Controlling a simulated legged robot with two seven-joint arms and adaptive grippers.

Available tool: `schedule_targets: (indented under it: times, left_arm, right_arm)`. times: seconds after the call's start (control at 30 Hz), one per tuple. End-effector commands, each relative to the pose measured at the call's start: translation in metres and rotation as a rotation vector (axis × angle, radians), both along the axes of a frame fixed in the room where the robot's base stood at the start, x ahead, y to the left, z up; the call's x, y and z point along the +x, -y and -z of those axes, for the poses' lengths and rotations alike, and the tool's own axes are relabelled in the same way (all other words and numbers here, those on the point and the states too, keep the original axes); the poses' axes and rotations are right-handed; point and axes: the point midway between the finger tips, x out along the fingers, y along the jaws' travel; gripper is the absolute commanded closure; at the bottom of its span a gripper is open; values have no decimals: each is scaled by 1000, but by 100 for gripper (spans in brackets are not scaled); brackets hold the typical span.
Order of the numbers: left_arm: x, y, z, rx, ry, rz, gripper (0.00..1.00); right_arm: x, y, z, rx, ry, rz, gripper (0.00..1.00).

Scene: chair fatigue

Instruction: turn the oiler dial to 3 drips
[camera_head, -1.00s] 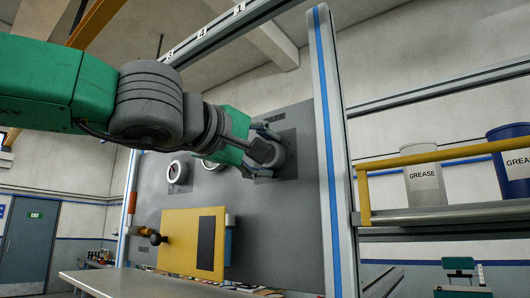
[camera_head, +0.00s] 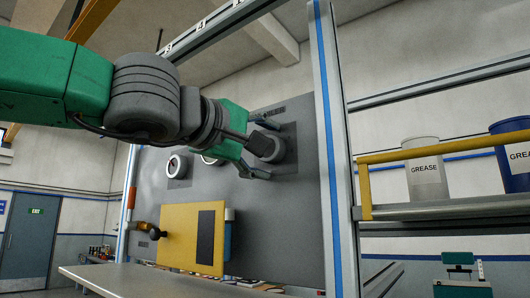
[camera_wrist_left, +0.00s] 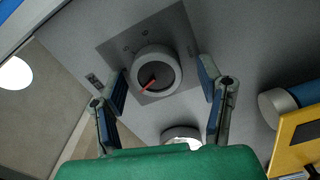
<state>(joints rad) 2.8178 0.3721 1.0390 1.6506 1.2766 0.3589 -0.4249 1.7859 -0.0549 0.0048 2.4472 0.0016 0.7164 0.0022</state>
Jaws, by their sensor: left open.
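The oiler dial (camera_wrist_left: 157,72) is a round grey knob with a dark face and a red pointer, on a square grey plate. In the left wrist view the pointer slants to the lower left of the knob. The dial also shows in the head view (camera_head: 274,150), partly behind the gripper. My left gripper (camera_wrist_left: 165,88) is open, its two blue-padded fingers on either side of the dial in that view, with gaps to both sides. My right gripper is not in view.
Two round gauge-like fittings (camera_head: 176,166) are on the grey panel left of the dial. A yellow box (camera_head: 190,238) juts out below. A blue-striped post (camera_head: 328,150) stands right of the panel, with a shelf holding grease buckets (camera_head: 425,170) beyond.

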Motion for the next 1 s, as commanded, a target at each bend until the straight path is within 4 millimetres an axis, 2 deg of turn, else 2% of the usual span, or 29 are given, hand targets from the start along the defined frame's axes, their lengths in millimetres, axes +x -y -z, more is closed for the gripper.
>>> schedule_targets:
  times: [0.5,0.7,1.0]
  left_arm:
    - [-73,-57,2,-4,-5,1,39]
    - [-86,-68,3,-1,-5,-1,39]
    - [-88,-67,3,1,-4,-1,39]
  right_arm:
    - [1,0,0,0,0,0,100]
    - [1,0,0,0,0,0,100]
    - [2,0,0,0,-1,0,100]
